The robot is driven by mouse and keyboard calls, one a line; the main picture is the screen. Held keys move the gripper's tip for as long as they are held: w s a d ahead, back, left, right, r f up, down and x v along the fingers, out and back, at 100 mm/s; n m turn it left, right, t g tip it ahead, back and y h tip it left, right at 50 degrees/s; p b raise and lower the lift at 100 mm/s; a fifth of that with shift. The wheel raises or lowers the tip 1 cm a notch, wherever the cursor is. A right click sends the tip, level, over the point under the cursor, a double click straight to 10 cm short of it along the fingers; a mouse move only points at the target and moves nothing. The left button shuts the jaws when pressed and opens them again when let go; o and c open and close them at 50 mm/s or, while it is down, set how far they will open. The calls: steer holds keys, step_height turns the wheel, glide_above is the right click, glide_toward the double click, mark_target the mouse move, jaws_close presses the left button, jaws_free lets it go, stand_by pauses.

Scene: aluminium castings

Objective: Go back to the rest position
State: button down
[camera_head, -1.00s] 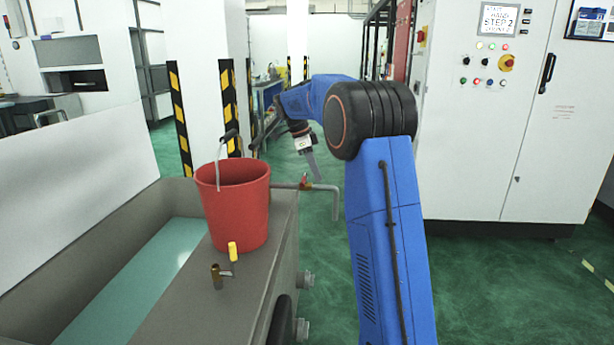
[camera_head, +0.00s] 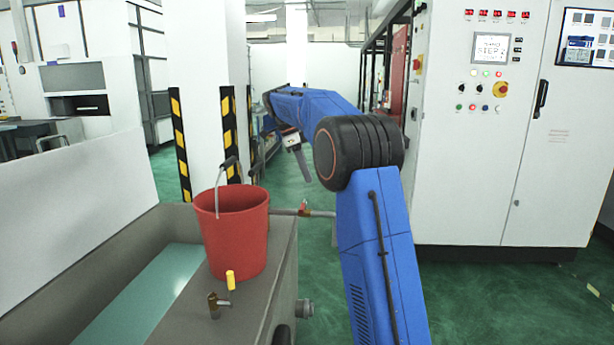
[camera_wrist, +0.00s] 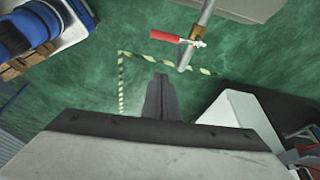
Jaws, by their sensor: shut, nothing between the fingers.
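My gripper (camera_head: 300,164) hangs from my blue arm in the head view, right of and above the red bucket. Its narrow fingers are together and hold nothing. In the wrist view the shut fingers (camera_wrist: 161,98) point away over the green floor. The red bucket (camera_head: 232,235) stands upright on the grey ledge of the tank (camera_head: 262,290), apart from my gripper. Its handle (camera_head: 222,180) is raised.
A pipe with a red-handled valve (camera_head: 304,209) sticks out behind the ledge; it also shows in the wrist view (camera_wrist: 172,38). A white control cabinet (camera_head: 480,150) is at right. Green floor lies clear between.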

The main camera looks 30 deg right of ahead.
steer(key=s+a+n+t, duration=0.1)
steer(key=s+a+n, duration=0.3)
steer(key=s, duration=0.4)
steer(key=s+a+n+t+y, duration=0.1)
steer(key=s+a+n+t, duration=0.2)
steer(key=s, duration=0.6)
steer(key=s+a+n, duration=0.4)
steer(key=s+n, duration=0.2)
steer(key=s, duration=0.2)
steer(key=s+a+f+n+t, duration=0.1)
steer(key=s+a+f+n, duration=0.1)
steer(key=s+f, duration=0.3)
steer(key=s+a+f+n+t+y, duration=0.1)
steer(key=s+a+f+n, duration=0.1)
steer(key=s+f+n, duration=0.3)
steer(key=s+a+f+n+y, duration=0.1)
steer(key=s+a+f+n, duration=0.1)
steer(key=s+f, duration=0.5)
steer(key=s+n, duration=0.1)
steer(key=s, duration=0.4)
steer(key=shift+a+n+t, duration=0.3)
steer(key=shift+n+t, duration=0.1)
steer(key=shift+r, duration=0.1)
